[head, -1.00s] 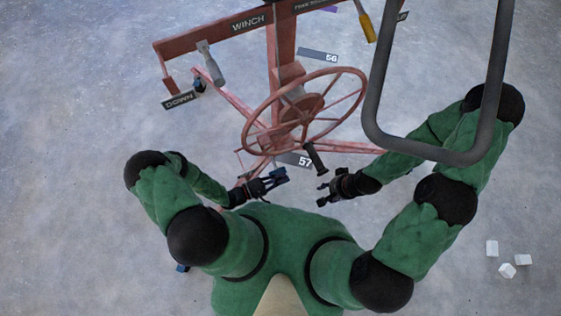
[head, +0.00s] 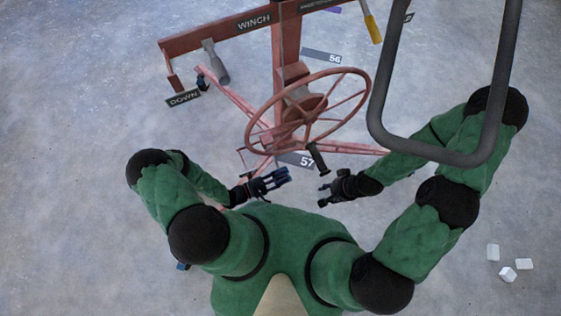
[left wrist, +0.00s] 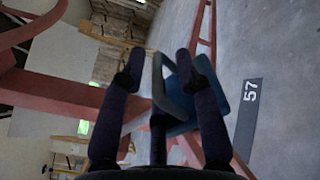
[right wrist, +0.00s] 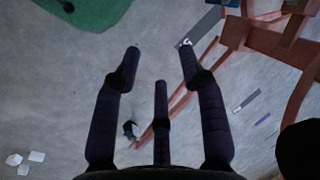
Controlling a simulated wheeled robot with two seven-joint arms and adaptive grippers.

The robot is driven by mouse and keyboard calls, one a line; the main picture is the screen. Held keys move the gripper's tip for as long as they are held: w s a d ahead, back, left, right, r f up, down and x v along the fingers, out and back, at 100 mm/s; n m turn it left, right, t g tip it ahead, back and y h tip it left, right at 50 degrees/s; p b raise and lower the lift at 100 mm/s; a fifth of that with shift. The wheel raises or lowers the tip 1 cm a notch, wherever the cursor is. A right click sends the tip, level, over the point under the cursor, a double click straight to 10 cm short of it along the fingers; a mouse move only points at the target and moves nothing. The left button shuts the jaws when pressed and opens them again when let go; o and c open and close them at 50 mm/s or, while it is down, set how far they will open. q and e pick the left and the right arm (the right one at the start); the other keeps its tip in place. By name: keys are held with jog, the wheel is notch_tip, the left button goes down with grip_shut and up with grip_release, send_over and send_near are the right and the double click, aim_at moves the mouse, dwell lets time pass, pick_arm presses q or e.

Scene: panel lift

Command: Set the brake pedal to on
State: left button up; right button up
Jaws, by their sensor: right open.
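No part labelled as the brake pedal can be read. In the left wrist view a blue plate-like part (left wrist: 178,98) with a loop-shaped frame lies beyond and partly behind the fingers; I cannot tell whether it is the pedal. My left gripper (head: 284,175) is open, below the red hand wheel (head: 307,110); its fingers (left wrist: 161,62) are apart, and contact with the blue part cannot be told. My right gripper (head: 324,194) is open and empty near the wheel's black handle (head: 318,159); its fingers (right wrist: 158,52) show only floor between them.
The red panel lift (head: 286,45) stands ahead, with a WINCH label, a grey lever (head: 215,62) and a DOWN sign (head: 184,97). A grey tube frame (head: 384,75) hangs at the right. White blocks (head: 508,273) lie on the floor, lower right.

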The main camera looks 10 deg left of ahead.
pick_arm(q)
jog(key=shift+s, duration=0.1)
jog(key=v, duration=1.1)
jog(key=shift+s+a, duration=0.25)
jog(key=shift+a, duration=0.1)
dwell(0.4)
